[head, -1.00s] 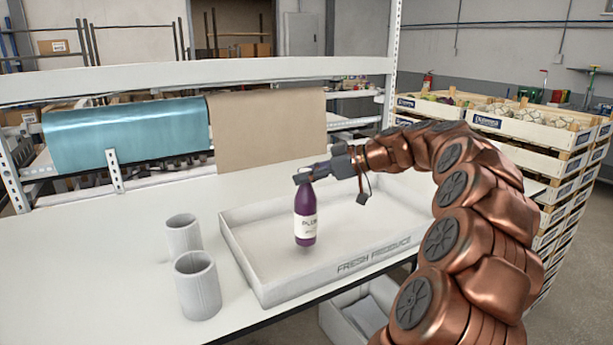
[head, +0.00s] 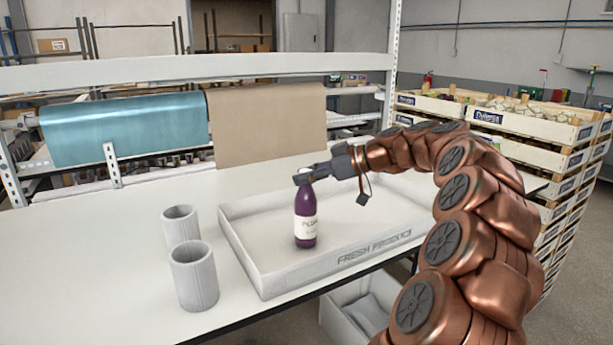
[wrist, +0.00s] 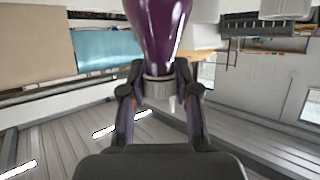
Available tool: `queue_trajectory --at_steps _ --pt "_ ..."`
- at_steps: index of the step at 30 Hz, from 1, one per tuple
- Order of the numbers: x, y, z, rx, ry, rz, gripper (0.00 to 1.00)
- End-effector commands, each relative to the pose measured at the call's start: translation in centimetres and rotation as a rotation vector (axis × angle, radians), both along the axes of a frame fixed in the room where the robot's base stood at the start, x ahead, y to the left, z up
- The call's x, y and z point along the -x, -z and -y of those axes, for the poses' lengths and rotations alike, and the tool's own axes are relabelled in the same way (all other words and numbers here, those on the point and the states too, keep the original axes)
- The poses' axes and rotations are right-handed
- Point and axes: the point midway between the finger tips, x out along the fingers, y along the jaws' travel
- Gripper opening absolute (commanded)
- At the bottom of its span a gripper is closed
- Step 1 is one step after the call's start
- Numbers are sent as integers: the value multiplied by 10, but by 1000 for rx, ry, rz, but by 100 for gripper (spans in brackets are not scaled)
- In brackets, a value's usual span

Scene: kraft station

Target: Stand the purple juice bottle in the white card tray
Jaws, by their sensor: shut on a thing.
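My gripper (head: 304,177) is shut on the bottle's neck from above and the right. In the wrist view the purple bottle (wrist: 158,30) shows between the fingers, which close on its grey cap end (wrist: 160,88). The tray's front wall reads "FRESH PRODUCE".
Two white cups (head: 193,275) (head: 180,226) stand left of the tray on the white table (head: 100,270). A teal roll (head: 125,132) and a brown paper sheet (head: 267,128) hang behind. Stacked crates (head: 530,125) stand at the right. The tray's middle and right are clear.

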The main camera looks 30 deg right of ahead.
Motion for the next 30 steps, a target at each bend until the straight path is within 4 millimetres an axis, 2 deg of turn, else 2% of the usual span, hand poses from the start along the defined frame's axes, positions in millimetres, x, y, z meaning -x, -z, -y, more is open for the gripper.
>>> queue_trajectory --at_steps 5,6,13,30 --pt "0 -1 0 0 1 2 0" --pt "0 -1 0 0 1 1 35" --pt "0 -1 0 0 1 1 59" --pt "0 0 0 0 0 0 60"
